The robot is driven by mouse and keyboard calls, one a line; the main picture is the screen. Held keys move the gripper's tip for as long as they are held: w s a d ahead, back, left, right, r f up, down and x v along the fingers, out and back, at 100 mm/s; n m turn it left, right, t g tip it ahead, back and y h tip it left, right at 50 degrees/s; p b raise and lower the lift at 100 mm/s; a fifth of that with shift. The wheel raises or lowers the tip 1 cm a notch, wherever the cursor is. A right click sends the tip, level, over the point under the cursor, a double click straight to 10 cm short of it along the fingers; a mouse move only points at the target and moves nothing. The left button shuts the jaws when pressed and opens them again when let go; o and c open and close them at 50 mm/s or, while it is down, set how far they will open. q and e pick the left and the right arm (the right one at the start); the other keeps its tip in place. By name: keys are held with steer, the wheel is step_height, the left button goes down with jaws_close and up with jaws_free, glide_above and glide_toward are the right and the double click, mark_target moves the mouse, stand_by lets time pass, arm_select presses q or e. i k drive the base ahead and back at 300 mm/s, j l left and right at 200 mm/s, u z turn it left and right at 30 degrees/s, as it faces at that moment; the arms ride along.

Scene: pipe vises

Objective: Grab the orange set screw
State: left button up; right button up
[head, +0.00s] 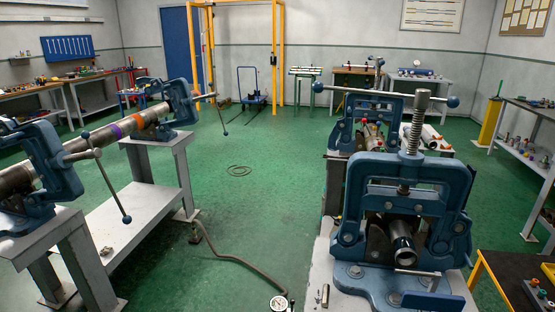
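I cannot make out an orange set screw for certain. A small reddish-orange piece (534,282) lies on the dark tray at the bottom right, too small to identify. An orange band (136,122) and a purple band (117,131) ring the long steel pipe (88,143) held in the left vises. The near right blue vise (410,180) stands with its threaded spindle (414,122) upright and a short pipe (402,240) in its jaws. Neither of my grippers is in view.
A yellow-edged table (482,262) is at the bottom right. Another blue vise (366,122) stands behind the near right one. A hose (235,258) runs over the floor to a gauge (278,303). Green floor (260,205) between the benches is largely open.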

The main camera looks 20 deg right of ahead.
mark_target(534, 282)
steer(key=l+u, duration=0.75)
steer(key=i+l+z, duration=0.1)
steer(key=z, duration=0.25)
steer(key=i+l+z, duration=0.1)
steer(key=l+z, duration=0.25)
steer(key=i+l+z, duration=0.1)
steer(key=z, duration=2.55)
steer(key=j, duration=0.15)
